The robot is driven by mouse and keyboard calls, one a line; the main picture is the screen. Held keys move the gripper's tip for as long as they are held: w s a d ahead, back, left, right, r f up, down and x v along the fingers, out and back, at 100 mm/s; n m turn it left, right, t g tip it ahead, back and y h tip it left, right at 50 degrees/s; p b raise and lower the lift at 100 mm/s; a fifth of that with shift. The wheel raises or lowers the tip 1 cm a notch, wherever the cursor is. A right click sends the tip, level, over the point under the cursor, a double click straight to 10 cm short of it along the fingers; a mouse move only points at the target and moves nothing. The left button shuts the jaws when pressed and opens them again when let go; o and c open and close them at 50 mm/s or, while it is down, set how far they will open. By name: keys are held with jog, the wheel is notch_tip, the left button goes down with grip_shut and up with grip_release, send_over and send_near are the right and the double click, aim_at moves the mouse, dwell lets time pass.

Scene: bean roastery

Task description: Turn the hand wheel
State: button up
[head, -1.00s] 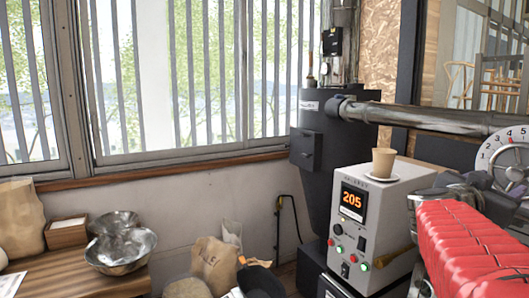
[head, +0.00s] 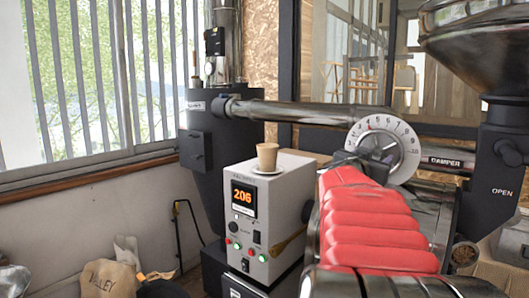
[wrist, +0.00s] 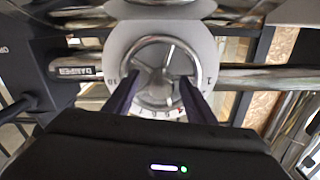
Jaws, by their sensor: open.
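The hand wheel (wrist: 166,46) is a small metal wheel with spokes, set on a round white numbered dial (head: 408,151) on the damper pipe. In the wrist view it sits just beyond my gripper (wrist: 160,92). The two dark fingers are apart, one on each side of the wheel's lower half in the picture. Whether they touch the rim I cannot tell. In the head view my red-padded arm reaches up to the dial and hides part of the wheel and my fingers.
A grey control box (head: 270,205) showing 206 stands left of my arm, with a paper cup (head: 267,156) on a saucer on top. The horizontal metal pipe (head: 290,112) runs behind. A dark hopper (head: 480,50) stands at the right. Sacks (head: 112,280) lie at lower left.

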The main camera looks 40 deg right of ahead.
jog(key=shift+w+d, duration=0.2)
jog(key=shift+d, duration=0.95)
